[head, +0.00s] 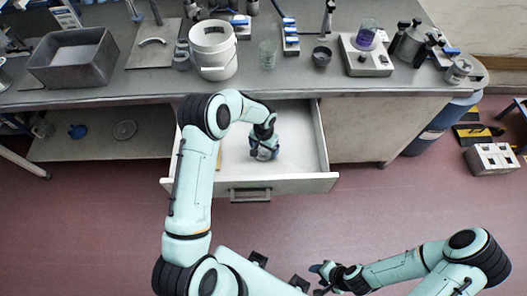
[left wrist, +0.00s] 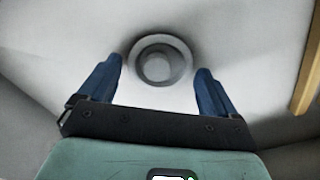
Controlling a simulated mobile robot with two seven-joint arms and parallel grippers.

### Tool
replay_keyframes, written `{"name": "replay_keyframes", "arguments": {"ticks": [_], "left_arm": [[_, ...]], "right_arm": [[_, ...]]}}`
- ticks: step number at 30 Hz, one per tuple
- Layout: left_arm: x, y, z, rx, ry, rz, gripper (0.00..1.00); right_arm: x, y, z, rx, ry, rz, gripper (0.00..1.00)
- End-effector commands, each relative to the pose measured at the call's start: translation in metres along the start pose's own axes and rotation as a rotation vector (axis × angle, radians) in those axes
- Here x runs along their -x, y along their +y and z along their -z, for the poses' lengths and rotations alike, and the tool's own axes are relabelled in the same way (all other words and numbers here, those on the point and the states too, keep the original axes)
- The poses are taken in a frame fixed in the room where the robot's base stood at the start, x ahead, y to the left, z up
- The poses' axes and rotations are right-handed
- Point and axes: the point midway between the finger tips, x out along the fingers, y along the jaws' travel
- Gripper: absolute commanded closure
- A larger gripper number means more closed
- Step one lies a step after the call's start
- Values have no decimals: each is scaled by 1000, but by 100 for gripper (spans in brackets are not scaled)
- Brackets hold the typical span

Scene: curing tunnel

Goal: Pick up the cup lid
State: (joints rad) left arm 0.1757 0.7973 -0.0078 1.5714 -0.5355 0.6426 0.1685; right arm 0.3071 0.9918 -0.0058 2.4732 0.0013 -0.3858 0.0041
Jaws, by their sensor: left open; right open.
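The cup lid (left wrist: 160,66) is a round grey disc with a raised ring. It lies on the pale floor of the open drawer (head: 318,150), ahead of my left gripper's fingers in the left wrist view. My left gripper (head: 264,153) reaches down into the drawer. Its blue fingers (left wrist: 159,68) are apart, one to each side of the lid in the picture, and nothing is clamped. In the head view the gripper largely hides the lid. My right gripper (head: 319,279) is open and empty above the floor, in front of the drawer.
The drawer's front has a dark handle (head: 250,195). A wooden strip (left wrist: 309,75) lies along one side inside the drawer. The worktop above holds a white bucket (head: 213,50), a grey bin (head: 72,60), a clear beaker (head: 268,54) and a hotplate (head: 366,57).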

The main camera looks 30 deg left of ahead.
Motion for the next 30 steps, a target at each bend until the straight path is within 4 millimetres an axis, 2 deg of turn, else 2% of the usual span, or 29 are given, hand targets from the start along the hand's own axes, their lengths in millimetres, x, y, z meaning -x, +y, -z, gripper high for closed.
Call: {"name": "replay_keyframes", "arguments": {"ticks": [8, 9, 11, 12, 13, 24, 30], "left_arm": [[-6, 0, 0, 0, 1, 0, 8], [-6, 0, 0, 0, 1, 0, 15], [-6, 0, 0, 0, 1, 0, 34], [-6, 0, 0, 0, 1, 0, 47], [-6, 0, 0, 0, 1, 0, 52], [-4, 0, 0, 0, 1, 0, 52], [10, 0, 1, 0, 4, 1, 52]], "right_arm": [[0, 0, 0, 0, 0, 0, 51], [0, 0, 0, 0, 0, 0, 51], [0, 0, 0, 0, 0, 0, 51], [0, 0, 0, 0, 0, 0, 51], [0, 0, 0, 0, 0, 0, 51], [0, 0, 0, 0, 0, 0, 51], [0, 0, 0, 0, 0, 0, 51]]}}
